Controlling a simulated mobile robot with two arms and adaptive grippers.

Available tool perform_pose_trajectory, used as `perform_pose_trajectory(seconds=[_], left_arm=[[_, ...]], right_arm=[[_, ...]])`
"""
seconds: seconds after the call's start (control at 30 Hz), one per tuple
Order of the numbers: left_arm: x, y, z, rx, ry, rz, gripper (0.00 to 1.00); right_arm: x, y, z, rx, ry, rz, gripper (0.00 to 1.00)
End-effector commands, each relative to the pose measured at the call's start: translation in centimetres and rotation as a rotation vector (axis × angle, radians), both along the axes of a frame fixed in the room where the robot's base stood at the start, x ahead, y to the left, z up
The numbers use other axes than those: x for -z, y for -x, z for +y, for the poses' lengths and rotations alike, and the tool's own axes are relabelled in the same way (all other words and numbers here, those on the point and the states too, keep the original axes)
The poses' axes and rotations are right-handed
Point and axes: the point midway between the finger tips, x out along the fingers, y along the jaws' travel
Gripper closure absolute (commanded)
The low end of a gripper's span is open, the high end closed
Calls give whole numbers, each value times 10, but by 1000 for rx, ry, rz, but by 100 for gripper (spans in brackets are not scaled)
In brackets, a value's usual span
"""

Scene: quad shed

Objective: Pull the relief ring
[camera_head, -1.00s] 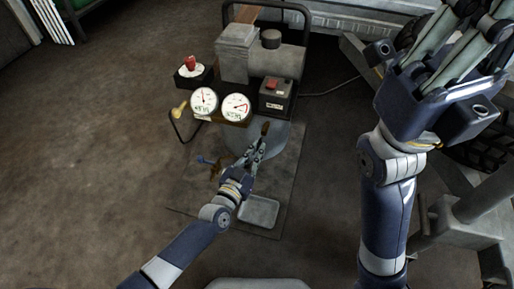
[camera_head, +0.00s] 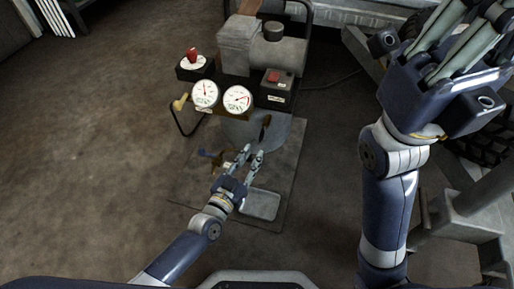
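The compressor's grey tank (camera_head: 236,131) sits under its gauges. A small dark and brownish part (camera_head: 265,124) shows at the tank's right front; it may be the relief ring, but it is too small to make out a ring shape. My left gripper (camera_head: 251,155) is just below and left of this part, apart from it, with its two fingers spread and nothing between them. My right gripper (camera_head: 462,35) is raised large at the upper right, away from the compressor; its fingertips are cut off by the top edge.
Two white gauges (camera_head: 238,99), a red knob on a black box (camera_head: 195,69) and a black switch box (camera_head: 275,91) crowd the compressor's top. A grey tray (camera_head: 261,205) lies right. Floor at left is clear.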

Motion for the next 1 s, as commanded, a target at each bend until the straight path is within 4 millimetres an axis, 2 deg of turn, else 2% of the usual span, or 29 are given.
perform_pose_trajectory(seconds=[0.03,0.2,0.4,1.0], left_arm=[[1,11,5,0,-1,2,76],[0,38,18,1,0,1,76],[0,56,26,2,-1,-1,76],[-1,59,28,1,0,-1,76]], right_arm=[[0,0,0,0,0,0,100],[0,0,0,0,0,1,100],[0,0,0,0,0,1,100],[0,0,0,0,0,0,100]])
